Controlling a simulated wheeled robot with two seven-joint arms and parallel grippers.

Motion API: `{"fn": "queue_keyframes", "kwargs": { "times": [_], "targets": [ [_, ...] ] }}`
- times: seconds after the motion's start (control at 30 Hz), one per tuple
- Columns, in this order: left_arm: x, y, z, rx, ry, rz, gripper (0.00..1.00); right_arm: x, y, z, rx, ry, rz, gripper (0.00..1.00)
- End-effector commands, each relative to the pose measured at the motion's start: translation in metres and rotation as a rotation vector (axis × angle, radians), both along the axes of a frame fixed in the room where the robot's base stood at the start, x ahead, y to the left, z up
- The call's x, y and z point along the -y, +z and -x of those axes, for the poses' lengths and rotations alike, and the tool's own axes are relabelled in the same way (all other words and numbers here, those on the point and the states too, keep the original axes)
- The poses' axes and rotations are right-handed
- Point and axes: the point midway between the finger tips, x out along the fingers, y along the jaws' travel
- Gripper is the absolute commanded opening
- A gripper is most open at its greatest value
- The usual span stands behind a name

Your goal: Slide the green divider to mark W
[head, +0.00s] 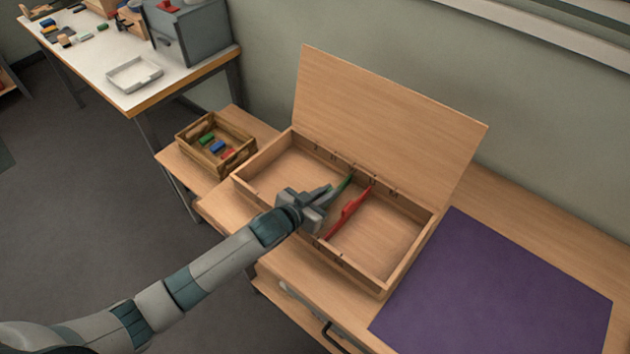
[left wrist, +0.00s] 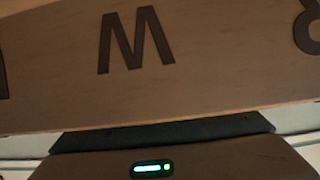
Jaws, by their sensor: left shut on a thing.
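The green divider (head: 345,184) stands inside the open wooden box, mostly hidden behind my left gripper; its far end shows near the back wall. My left gripper (head: 326,193) reaches in over the front wall and is shut on the green divider. In the left wrist view the mark W (left wrist: 136,40) is cut dark into a wooden face, left of centre. Parts of other letters show at both edges of that view. The divider does not show clearly there. My right gripper is not in view.
A red divider (head: 349,211) stands just right of the green one. The box (head: 411,279) has small slots along its walls and a raised lid (head: 385,115) behind. A crate (head: 190,146) with colored blocks stands left; a purple mat (head: 490,290) lies right.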

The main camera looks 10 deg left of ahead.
Motion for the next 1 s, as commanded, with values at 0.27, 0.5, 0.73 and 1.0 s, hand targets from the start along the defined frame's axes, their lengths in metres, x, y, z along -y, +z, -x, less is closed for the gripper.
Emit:
{"fn": "queue_keyframes", "kwargs": {
  "times": [0.27,0.5,0.73,1.0],
  "targets": [
    [0.000,0.000,0.000,0.000,0.001,-0.002,0.00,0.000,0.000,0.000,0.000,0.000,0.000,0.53],
    [0.000,0.000,0.000,0.000,0.001,-0.002,0.30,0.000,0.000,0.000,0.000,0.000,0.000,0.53],
    [-0.001,0.000,0.001,0.001,0.001,-0.001,0.30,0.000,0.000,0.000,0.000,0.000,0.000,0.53],
    [-0.009,0.004,0.013,-0.001,0.001,-0.001,0.30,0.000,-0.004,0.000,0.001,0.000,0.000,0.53]
  ]
}}
